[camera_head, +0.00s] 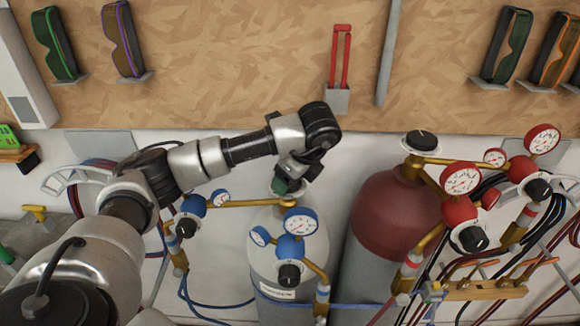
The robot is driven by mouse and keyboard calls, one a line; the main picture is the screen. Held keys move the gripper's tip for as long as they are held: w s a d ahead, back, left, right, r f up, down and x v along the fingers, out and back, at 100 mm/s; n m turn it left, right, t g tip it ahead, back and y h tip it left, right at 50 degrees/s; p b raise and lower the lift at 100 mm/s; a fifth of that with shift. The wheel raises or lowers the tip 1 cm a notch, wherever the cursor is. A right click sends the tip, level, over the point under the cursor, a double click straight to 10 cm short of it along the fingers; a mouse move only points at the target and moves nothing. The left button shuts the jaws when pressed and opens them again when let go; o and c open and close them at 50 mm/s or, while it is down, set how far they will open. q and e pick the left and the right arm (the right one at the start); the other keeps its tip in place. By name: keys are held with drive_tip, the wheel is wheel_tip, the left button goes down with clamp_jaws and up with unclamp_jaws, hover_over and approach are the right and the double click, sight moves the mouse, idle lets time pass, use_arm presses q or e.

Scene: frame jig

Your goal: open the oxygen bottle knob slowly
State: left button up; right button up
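A white bottle (266,252) with blue regulators stands at the lower centre and appears to be the oxygen bottle. Its pressure gauge (300,222) faces me, and a black knob (289,274) sits on the regulator below it. My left gripper (287,186) points down at the top of this bottle, where the bottle's valve knob is mostly hidden behind it. A bit of green shows between or beside the fingers. I cannot tell whether the fingers touch or grip the knob. My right gripper is out of view.
A red-topped bottle (392,214) with a black top knob (421,141) and red gauges (461,179) stands to the right. Hoses hang around both bottles. A wooden torch rack (484,290) is at lower right. Goggles (124,40) hang on the board behind.

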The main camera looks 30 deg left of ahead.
use_arm(q)
drive_tip(key=shift+w+r+n+g+p, duration=0.1)
drive_tip(key=shift+n+g+p, duration=0.15)
drive_tip(key=shift+n+p, duration=0.3)
drive_tip(key=shift+w+r+n+g+p, duration=0.1)
drive_tip(key=shift+n+g+p, duration=0.2)
drive_tip(key=shift+n, duration=0.35)
drive_tip(key=o, duration=0.9)
drive_tip(key=shift+f, duration=0.15)
drive_tip(key=shift+o, duration=0.2)
drive_tip(key=v, duration=1)
drive_tip(key=shift+r+p, duration=0.3)
drive_tip(key=shift+r, duration=0.1)
drive_tip(key=shift+d, duration=0.1)
